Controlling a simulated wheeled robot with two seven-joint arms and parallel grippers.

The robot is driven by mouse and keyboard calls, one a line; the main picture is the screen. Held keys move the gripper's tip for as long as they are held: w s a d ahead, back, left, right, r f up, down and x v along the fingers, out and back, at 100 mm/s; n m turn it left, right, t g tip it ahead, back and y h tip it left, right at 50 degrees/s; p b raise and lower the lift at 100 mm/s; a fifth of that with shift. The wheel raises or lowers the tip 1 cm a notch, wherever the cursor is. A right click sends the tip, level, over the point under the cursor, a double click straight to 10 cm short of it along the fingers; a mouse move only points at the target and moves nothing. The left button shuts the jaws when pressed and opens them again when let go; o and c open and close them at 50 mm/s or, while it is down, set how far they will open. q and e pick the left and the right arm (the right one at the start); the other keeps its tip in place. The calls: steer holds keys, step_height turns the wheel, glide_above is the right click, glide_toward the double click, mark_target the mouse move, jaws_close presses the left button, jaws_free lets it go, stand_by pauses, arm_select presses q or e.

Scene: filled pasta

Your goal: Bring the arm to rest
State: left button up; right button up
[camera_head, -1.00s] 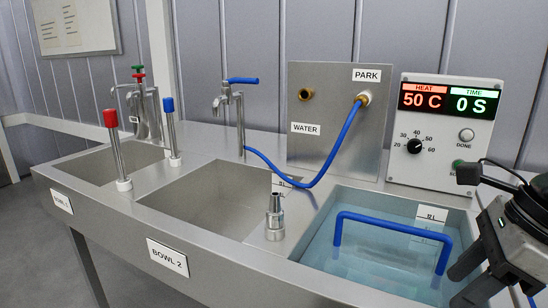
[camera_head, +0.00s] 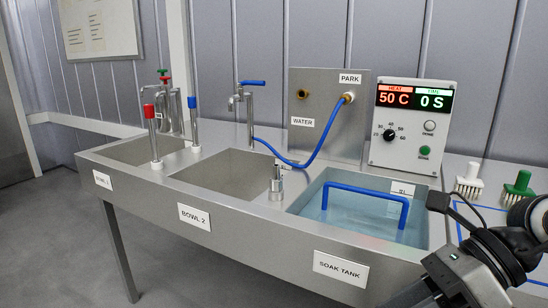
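One dark arm of mine comes in at the lower right of the head view, in front of the soak tank's right end. Its gripper fingers are not clearly shown; I cannot tell whether they are open or shut. No arm comes in from the left. The soak tank (camera_head: 305,206) is filled with water, and a blue handle-shaped bar (camera_head: 352,188) stands in it. The control box (camera_head: 413,160) behind it reads HEAT 50 C and TIME 0 S.
Bowl 2 (camera_head: 180,176) and another bowl lie to the left. A blue hose (camera_head: 296,163) runs to the PARK fitting on the steel panel (camera_head: 325,137). A white brush (camera_head: 469,182) and a green brush (camera_head: 518,188) stand at the right. Grey floor is clear at lower left.

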steer(key=w+a+r+m+t+y+p, duration=0.3)
steer(key=a+r+m+t+y, duration=0.35)
steer(key=m+y, duration=0.5)
steer(key=w+d+f+m+t+h+p, duration=0.2)
steer(key=f+m+t+h, duration=0.4)
steer(key=m, duration=0.7)
steer(key=w+d+f+m+t+h+p, duration=0.1)
steer(key=d+f+m+t+h, duration=0.2)
steer(key=f+m+t+h, duration=0.7)
arm_select(q)
steer(key=shift+s+a+r+g+p, duration=0.15)
steer(key=shift+r+p, duration=0.1)
steer(key=shift+r, duration=0.15)
steer(key=shift+s+a+r+g+p, duration=0.1)
steer(key=shift+r+g+p, duration=0.15)
steer(key=shift+r, duration=0.1)
steer(key=shift+s+a+r+g+p, duration=0.1)
steer(key=shift+r+p, duration=0.15)
steer(key=shift+r, duration=0.15)
arm_select(e)
steer(key=s+f+m+g+h, duration=0.2)
steer(key=s+f+m+g, duration=0.7)
steer(key=f+m+g, duration=0.1)
steer(key=shift+s+a+f+m+g, duration=0.4)
steer(key=shift+f+g, duration=0.25)
steer(key=shift+g, duration=0.4)
steer(key=shift+w, duration=0.15)
